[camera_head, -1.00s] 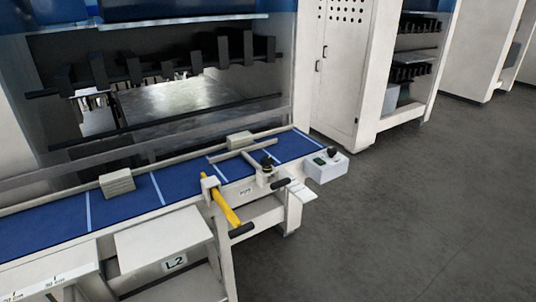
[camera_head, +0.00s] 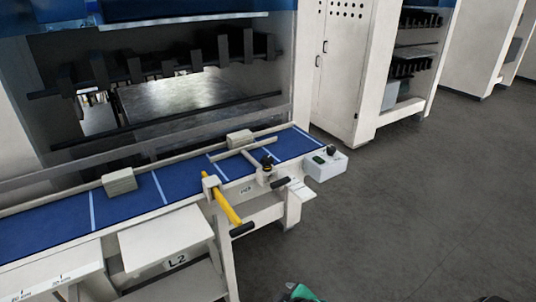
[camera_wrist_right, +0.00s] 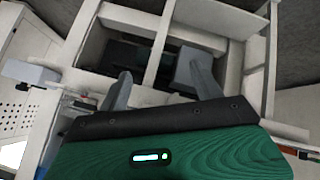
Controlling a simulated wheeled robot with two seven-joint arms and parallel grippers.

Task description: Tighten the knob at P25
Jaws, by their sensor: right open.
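A black knob (camera_head: 267,160) stands on a pale bracket at the front edge of the blue conveyor bed. A small label (camera_head: 246,189) sits below and left of it; its text is too small to read surely. My right gripper (camera_wrist_right: 156,66) is open and empty in the right wrist view, its two grey fingers spread in front of a pale open-topped frame. The knob cannot be made out there. A green part of my right arm (camera_head: 301,292) shows at the bottom edge of the head view, well apart from the knob. My left gripper is in no view.
A yellow lever (camera_head: 222,200) with a black grip hangs left of the knob. A grey control box (camera_head: 326,168) stands to its right. A white shelf panel marked L2 (camera_head: 165,240) juts out at front left. The grey floor (camera_head: 400,230) at right is clear.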

